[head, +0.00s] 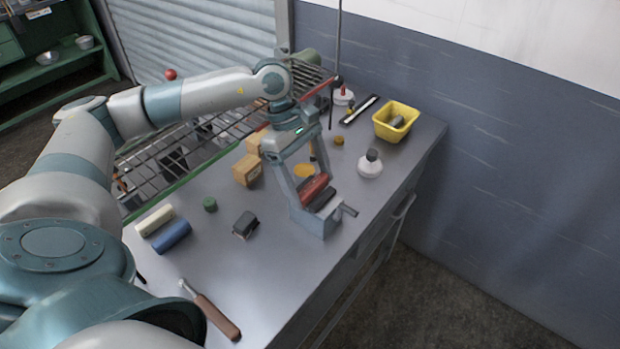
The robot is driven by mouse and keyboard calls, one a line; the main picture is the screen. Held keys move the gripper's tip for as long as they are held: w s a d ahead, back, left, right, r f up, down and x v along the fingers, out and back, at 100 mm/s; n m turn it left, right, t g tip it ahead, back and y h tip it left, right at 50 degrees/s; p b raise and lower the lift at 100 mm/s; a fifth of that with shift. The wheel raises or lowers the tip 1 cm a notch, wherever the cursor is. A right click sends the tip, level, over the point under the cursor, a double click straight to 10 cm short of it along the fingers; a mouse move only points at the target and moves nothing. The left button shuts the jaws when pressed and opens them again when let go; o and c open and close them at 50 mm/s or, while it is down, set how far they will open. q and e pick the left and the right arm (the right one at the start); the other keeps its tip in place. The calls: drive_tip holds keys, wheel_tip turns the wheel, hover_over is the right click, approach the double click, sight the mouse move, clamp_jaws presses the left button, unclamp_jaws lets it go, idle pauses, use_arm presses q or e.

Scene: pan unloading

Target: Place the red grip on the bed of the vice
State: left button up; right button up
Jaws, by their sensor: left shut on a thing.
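The red grip (314,187) lies between the long fingers of my left gripper (311,189) in the head view. My left gripper is shut on it. The blue-grey vice (318,224) stands on the bench below, with a crank handle (347,210) at its right side. A dark grip-like piece (323,201) lies right beside the red grip, at the vice. The red grip is at the vice, low down. I cannot tell whether it touches the bed, as the fingers and vice hide part of it. My right gripper is not in view.
Cream (155,220) and blue (171,237) rolls lie further left. The front bench is mostly clear.

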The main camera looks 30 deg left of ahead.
use_arm(q)
drive_tip(key=shift+f, duration=0.15)
drive_tip(key=o, duration=1.1)
drive_tip(key=shift+c, duration=0.2)
